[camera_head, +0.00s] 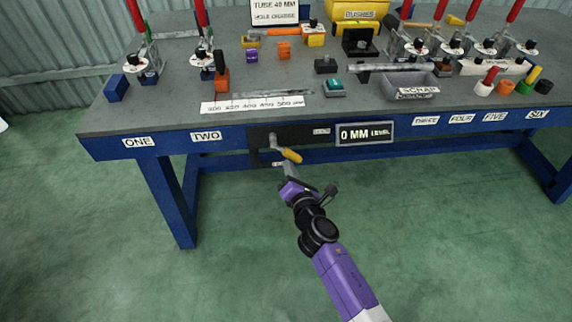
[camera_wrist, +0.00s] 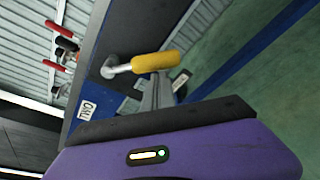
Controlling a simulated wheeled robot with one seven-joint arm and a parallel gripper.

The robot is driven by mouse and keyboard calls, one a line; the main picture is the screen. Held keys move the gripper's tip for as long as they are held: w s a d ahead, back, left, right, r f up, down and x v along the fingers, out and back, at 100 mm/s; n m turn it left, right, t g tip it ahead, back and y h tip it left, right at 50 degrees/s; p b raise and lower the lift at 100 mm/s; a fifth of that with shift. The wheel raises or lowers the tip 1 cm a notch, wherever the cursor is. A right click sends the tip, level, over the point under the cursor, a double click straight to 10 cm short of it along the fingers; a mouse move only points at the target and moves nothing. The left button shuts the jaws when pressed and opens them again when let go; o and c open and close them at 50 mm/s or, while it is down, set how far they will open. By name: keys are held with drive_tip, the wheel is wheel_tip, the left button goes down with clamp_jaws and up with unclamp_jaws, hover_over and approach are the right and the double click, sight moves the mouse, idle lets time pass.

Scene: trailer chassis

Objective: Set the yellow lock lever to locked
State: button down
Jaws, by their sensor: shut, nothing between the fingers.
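The yellow lock lever (camera_head: 291,155) sits on a dark plate (camera_head: 308,134) on the front edge of the blue table. It has a grey metal pivot arm and a yellow grip, which slants down to the right in the head view. In the wrist view the yellow grip (camera_wrist: 156,62) runs sideways from its grey pivot. My gripper (camera_head: 285,170) is shut and empty, just below the lever. In the wrist view its grey fingers (camera_wrist: 157,92) reach up close to the underside of the grip. I cannot tell whether they touch it.
The blue-framed table (camera_head: 150,115) carries red-handled clamps (camera_head: 140,60), a grey scrap tray (camera_head: 395,88) and small coloured blocks. A table leg (camera_head: 168,200) stands at left. The green floor in front is clear.

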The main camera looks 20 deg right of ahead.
drive_tip(key=r+n+p, duration=0.1)
drive_tip(key=d+r+n+p, duration=0.1)
drive_tip(key=p, duration=0.1)
drive_tip(key=d+r+n+h+p, duration=0.1)
drive_tip(key=p, duration=0.1)
drive_tip(key=shift+s+d+n+g, duration=0.15)
drive_tip(key=shift+s+n+g, duration=0.15)
drive_tip(key=shift+s+d+r+n+g+h+p, duration=0.1)
drive_tip(key=shift+d+r+n+h+p, duration=0.1)
drive_tip(key=shift+r+n+p, duration=0.3)
drive_tip(key=shift+d+r+n+g+h+p, duration=0.1)
drive_tip(key=shift+d+r+n+h+p, duration=0.1)
drive_tip(key=shift+n+p, duration=0.55)
drive_tip(key=shift+s+d+r+n+g+h+p, duration=0.1)
drive_tip(key=shift+r+n+h+p, duration=0.15)
drive_tip(key=shift+n+p, duration=0.35)
drive_tip(key=f+b, duration=0.1)
drive_tip(key=s+f+b, duration=0.1)
drive_tip(key=f+b, duration=0.1)
drive_tip(key=f, duration=0.1)
drive_tip(key=shift+s+a+f+b, duration=0.1)
drive_tip(key=shift+s+a+b, duration=0.2)
drive_tip(key=p+v, duration=0.2)
drive_tip(key=v, duration=0.8)
drive_tip(key=shift+r, duration=0.3)
drive_tip(key=shift+s+m, duration=0.1)
drive_tip(key=shift+m, duration=0.15)
